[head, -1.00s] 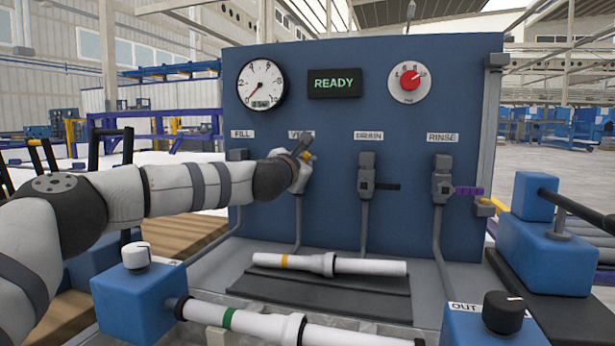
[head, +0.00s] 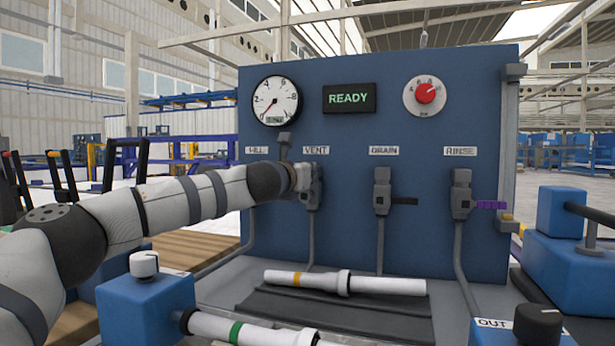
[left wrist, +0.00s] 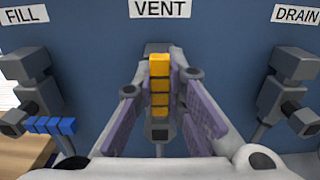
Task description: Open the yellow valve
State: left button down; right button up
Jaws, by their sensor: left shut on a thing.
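The yellow valve handle (left wrist: 159,78) is under the VENT label in the left wrist view. It shows as a yellow segmented bar between the two fingers. Its grey valve body (head: 315,190) shows in the head view on the blue panel, partly covered by my left gripper (head: 303,178). The yellow handle itself is hidden there behind the gripper. My left gripper is shut on the handle, with one purple-grey finger on each side of it in the left wrist view (left wrist: 162,92). My right gripper is not in view.
The FILL valve with a blue handle (left wrist: 50,125) is left of the gripper. The DRAIN valve (head: 382,190) with a black handle and the RINSE valve (head: 461,195) with a purple handle are to the right. A white pipe (head: 345,283) lies below. The display (head: 348,98) reads READY.

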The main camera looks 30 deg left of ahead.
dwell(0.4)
pick_arm(q)
jog(key=c, duration=1.6)
grip_release()
jog(key=v, duration=1.2)
jog(key=shift+a, duration=0.1)
